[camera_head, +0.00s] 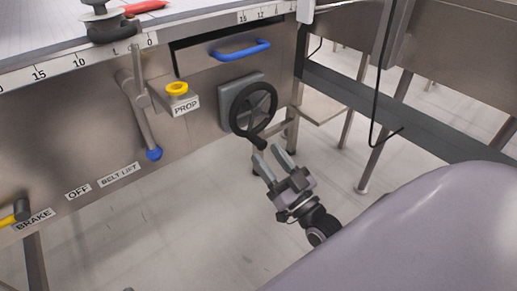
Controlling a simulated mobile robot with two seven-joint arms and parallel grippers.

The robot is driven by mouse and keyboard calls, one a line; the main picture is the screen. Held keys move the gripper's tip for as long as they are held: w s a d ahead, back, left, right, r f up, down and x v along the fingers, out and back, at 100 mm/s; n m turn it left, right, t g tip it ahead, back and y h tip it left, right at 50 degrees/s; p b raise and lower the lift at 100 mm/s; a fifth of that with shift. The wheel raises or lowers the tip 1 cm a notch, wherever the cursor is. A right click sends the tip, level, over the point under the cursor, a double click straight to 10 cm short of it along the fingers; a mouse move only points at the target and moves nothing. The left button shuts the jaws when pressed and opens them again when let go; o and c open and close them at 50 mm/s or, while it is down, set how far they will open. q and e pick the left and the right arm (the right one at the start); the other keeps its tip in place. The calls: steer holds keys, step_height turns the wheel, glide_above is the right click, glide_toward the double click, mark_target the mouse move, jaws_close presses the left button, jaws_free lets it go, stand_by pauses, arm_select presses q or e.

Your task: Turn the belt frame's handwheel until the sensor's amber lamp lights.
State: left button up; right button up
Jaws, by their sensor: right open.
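The handwheel (273,110) is a black spoked ring with a knob at its lower edge. It is mounted on a grey plate (226,107) on the steel front of the belt frame (90,130). My right gripper (273,161) is open and empty, just below the wheel, with its fingers pointing up toward the knob. From this view I cannot tell how far apart they are in depth. No lit amber lamp shows. A white box (305,11) at the top edge may be the sensor, but I cannot tell. My left gripper is out of view.
Left of the wheel are a yellow PROP button (177,88), a lever with a blue knob (153,153) and a yellow-handled BRAKE lever (10,220). A blue drawer handle (240,50) is above. A black cable (376,90) hangs at right. The floor below is clear.

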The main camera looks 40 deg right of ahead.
mark_target(260, 146)
steer(key=shift+b+x, duration=0.3)
steer(key=shift+x, duration=1.7)
steer(key=shift+c, duration=0.3)
jaws_close()
